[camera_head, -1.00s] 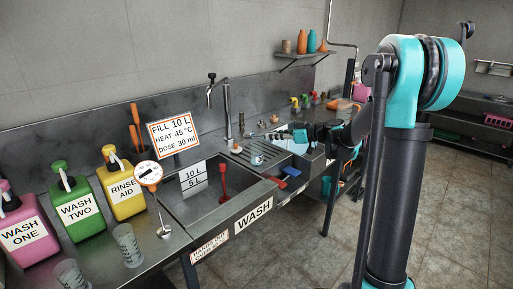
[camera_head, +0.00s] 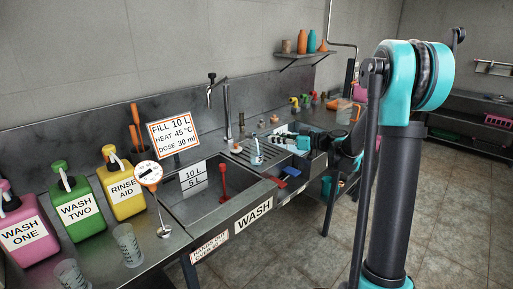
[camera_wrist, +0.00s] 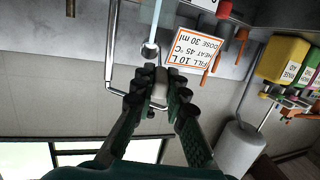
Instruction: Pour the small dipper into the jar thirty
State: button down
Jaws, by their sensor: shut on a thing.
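My gripper (camera_head: 274,139) is over the draining area right of the wash sink. In the wrist view my gripper (camera_wrist: 158,95) is shut on a small pale grey vessel (camera_wrist: 160,88), which looks like the small dipper. In the head view a pale streak stands above a small whitish cup (camera_head: 257,160), apparently the jar, on the drainboard. Its marking is too small to read, and its inside is hidden.
The wash sink (camera_head: 205,205) holds a red tool. A tap (camera_head: 227,105) rises behind it. A sign (camera_head: 173,133), a dial thermometer (camera_head: 149,174), soap bottles and two clear beakers (camera_head: 128,245) stand to the left. A blue item (camera_head: 290,171) lies at the front edge.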

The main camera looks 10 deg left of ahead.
jog(key=shift+s+d+f+t+y, duration=0.1)
jog(key=shift+d+f+t+y, duration=0.1)
jog(key=shift+f+y, duration=0.35)
jog(key=shift+d+f+t+y, duration=0.1)
jog(key=shift+f+t+y, duration=0.1)
jog(key=shift+f+y, duration=0.35)
dwell(0.7)
